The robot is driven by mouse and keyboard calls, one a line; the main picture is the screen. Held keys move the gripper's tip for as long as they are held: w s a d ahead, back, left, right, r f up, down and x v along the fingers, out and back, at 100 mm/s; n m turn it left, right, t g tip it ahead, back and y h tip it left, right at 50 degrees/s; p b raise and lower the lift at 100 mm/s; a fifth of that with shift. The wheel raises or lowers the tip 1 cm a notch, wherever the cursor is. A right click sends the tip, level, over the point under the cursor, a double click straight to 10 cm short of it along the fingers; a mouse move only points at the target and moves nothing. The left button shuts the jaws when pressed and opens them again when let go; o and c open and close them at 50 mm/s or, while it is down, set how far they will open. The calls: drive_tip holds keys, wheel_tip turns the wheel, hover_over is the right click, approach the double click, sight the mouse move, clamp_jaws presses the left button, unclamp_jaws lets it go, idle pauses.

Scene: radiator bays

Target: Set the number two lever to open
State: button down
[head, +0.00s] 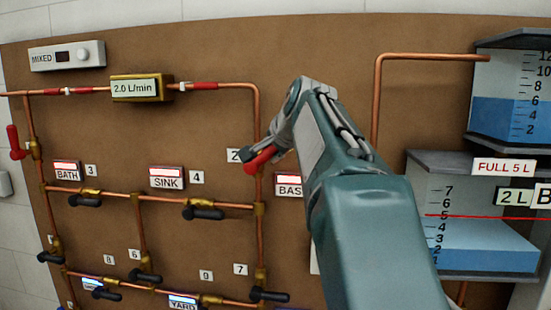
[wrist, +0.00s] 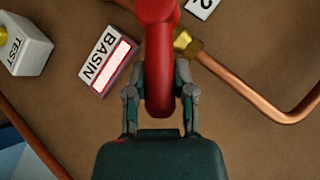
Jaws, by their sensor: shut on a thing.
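The number two lever (head: 262,158) is red and sits on the vertical copper pipe on the right of the board, beside a "2" tag (head: 234,155) that it stands close to. In the head view it slants across the pipe, and my gripper hides part of it. In the wrist view the red lever (wrist: 158,50) runs down between the two fingers. My gripper (head: 272,147) is shut on this lever; its fingers (wrist: 160,92) lie on both sides of it.
Another red lever (head: 15,143) stands at the far left. Black-handled valves, such as one by SINK (head: 204,211), sit on lower pipes. A flow meter (head: 136,88) reads 2.0 L/min. A BASIN label (wrist: 108,60) is near my fingers. Water tanks (head: 510,95) stand at right.

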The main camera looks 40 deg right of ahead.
drive_tip(key=w+a+n+g+h, duration=0.1)
drive_tip(key=r+n+g, duration=0.1)
drive_tip(key=g, duration=0.1)
drive_tip(key=shift+w+a+h, duration=0.35)
drive_tip(key=shift+w+h, duration=0.05)
drive_tip(key=shift+w+a+r+n+g+h, duration=0.1)
drive_tip(key=shift+w+a+n+g+h, duration=0.25)
drive_tip(key=shift+g, duration=0.2)
drive_tip(key=shift+w+a+r+n+g+h, duration=0.1)
drive_tip(key=shift+w+a+n+g+h, duration=0.1)
drive_tip(key=shift+n+g+h, duration=0.25)
drive_tip(key=shift+w+a+n+g+h, duration=0.3)
drive_tip(key=shift+g+h, duration=0.2)
drive_tip(key=shift+g, duration=0.3)
drive_tip(key=shift+d, duration=0.1)
drive_tip(key=shift+c, duration=2.2)
unclamp_jaws()
drive_tip(key=shift+w, duration=0.1)
drive_tip(key=shift+r, duration=0.1)
drive_tip(key=shift+r, duration=0.1)
drive_tip(key=shift+s+a+r, duration=0.2)
drive_tip(key=shift+a+r, duration=0.05)
drive_tip(key=shift+a, duration=0.05)
drive_tip(key=v, duration=0.6)
drive_tip(key=shift+a, duration=0.4)
